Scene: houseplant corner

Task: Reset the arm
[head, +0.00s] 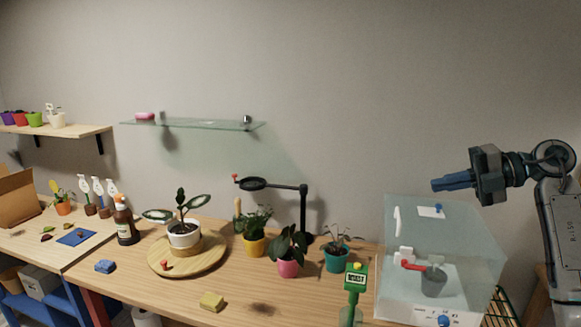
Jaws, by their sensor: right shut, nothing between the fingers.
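My right gripper (436,185) is at the right of the head view, raised above the clear box. Its dark fingers point left and are shut with nothing between them. The right arm comes up from the lower right edge and bends over toward the left. The gripper is apart from everything on the table and from the wall. My left gripper is not in view.
Below the right gripper stands a clear box (462,235) with a pot inside. The wooden table (240,305) holds a round wooden board (212,264), several potted plants, a black stand (303,210) and a green bottle (352,290). A glass shelf (200,125) is on the wall.

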